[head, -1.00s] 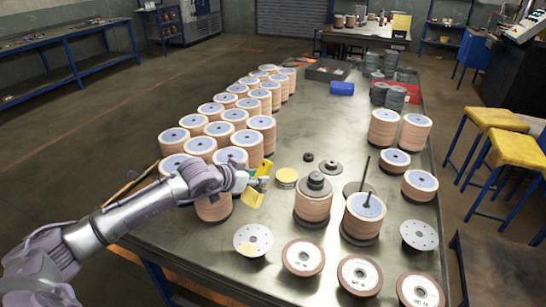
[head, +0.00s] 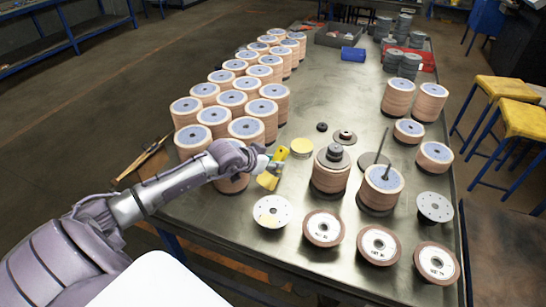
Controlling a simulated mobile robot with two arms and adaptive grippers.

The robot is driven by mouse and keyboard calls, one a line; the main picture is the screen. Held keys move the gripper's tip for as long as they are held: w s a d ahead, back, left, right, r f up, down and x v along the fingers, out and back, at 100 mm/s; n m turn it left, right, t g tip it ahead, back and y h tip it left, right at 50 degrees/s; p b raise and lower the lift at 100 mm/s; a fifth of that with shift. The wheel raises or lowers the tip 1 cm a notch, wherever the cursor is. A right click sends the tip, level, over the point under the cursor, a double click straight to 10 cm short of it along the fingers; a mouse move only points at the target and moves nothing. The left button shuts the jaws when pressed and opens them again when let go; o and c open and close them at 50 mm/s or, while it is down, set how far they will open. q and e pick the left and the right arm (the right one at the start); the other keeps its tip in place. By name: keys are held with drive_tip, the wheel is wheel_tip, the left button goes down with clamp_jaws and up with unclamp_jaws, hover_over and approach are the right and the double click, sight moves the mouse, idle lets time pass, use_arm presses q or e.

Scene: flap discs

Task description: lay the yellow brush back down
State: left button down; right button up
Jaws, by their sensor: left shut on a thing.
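The yellow brush (head: 269,180) is at the end of my left arm, over the left front part of the metal table (head: 340,258). Its yellow handle part and pale yellow bristle end show just past the gripper. My left gripper (head: 264,164) is shut on the brush; its fingers are small and partly hidden by the wrist. The brush is close above or at the tabletop, and I cannot tell whether it touches. A white disc (head: 271,211) lies just in front of it. My right gripper is not in view.
Stacks of flap discs (head: 247,127) stand behind and left of the gripper. A disc stack (head: 330,172) and a stack with a rod (head: 381,188) stand further right. Single discs (head: 323,228) line the front edge.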

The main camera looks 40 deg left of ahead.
use_arm(q)
drive_tip(key=shift+f, duration=0.4)
drive_tip(key=c, duration=0.7)
unclamp_jaws()
wheel_tip(320, 180, up, 10)
